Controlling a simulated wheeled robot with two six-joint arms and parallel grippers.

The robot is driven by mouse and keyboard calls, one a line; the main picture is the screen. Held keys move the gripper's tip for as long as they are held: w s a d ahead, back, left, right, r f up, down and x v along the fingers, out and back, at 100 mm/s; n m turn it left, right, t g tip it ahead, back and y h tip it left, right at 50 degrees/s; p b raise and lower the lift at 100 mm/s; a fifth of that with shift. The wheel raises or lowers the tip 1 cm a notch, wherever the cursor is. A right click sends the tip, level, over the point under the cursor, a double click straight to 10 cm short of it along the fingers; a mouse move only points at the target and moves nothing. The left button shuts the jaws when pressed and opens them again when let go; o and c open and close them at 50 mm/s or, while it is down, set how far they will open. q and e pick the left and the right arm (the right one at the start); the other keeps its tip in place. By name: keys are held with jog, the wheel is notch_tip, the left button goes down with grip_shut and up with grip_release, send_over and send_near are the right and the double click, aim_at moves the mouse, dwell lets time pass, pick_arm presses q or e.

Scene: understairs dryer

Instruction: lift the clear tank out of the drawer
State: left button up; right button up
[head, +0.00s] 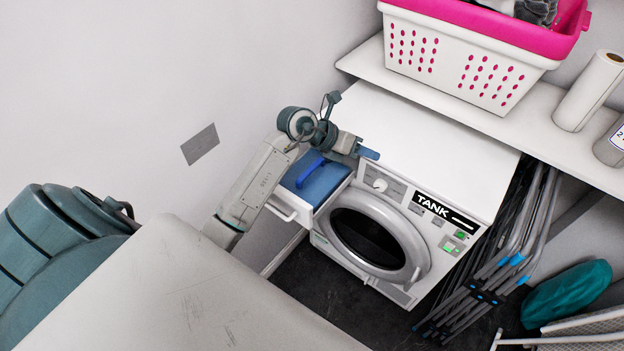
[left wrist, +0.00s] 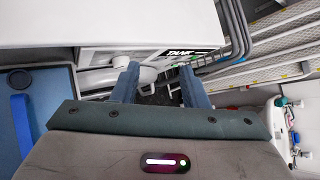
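The tank (head: 325,186) sits in the open drawer (head: 286,208) at the dryer's upper left front. Its inside or top looks blue, and a darker blue handle (head: 311,172) lies across it. In the left wrist view the tank (left wrist: 48,100) is at the left edge, with its blue handle (left wrist: 22,125) showing upright in the picture. My left gripper (head: 369,153) is beside the tank, by the dryer's top front edge, apart from the handle. Its fingers (left wrist: 158,88) are spread with nothing between them. My right gripper is in neither view.
The white dryer (head: 440,150) has a round door and a TANK label (head: 447,212). A shelf (head: 510,120) above holds a pink and white basket (head: 465,55) and a paper roll (head: 588,90). Folded racks (head: 510,255) stand right of the dryer. A wall is close on the left.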

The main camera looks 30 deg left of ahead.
pick_arm(q)
jog(key=a+f+g+y, duration=0.3)
jog(key=a+y, duration=0.1)
jog(key=a, duration=0.3)
jog(key=n+g+y+b, duration=0.1)
jog(key=g+y+b, duration=0.1)
jog(key=g+y, duration=0.15)
send_near(312, 167)
jog(key=shift+s+d+f+y, duration=0.25)
jog(key=shift+s+f, duration=0.05)
jog(key=shift+f, duration=0.2)
jog(key=shift+w+f+p, duration=0.1)
jog(key=shift+f+p, duration=0.25)
jog(key=shift+p, duration=0.05)
jog(key=shift+w+f, duration=0.2)
jog(key=shift+f, duration=0.65)
jog(key=shift+f+p, duration=0.6)
jog(key=shift+p, duration=0.15)
jog(key=f, duration=0.2)
jog(key=f+p, duration=0.1)
jog(key=f, duration=0.1)
jog(key=shift+w, duration=0.35)
grip_shut()
jog(key=shift+w, duration=0.1)
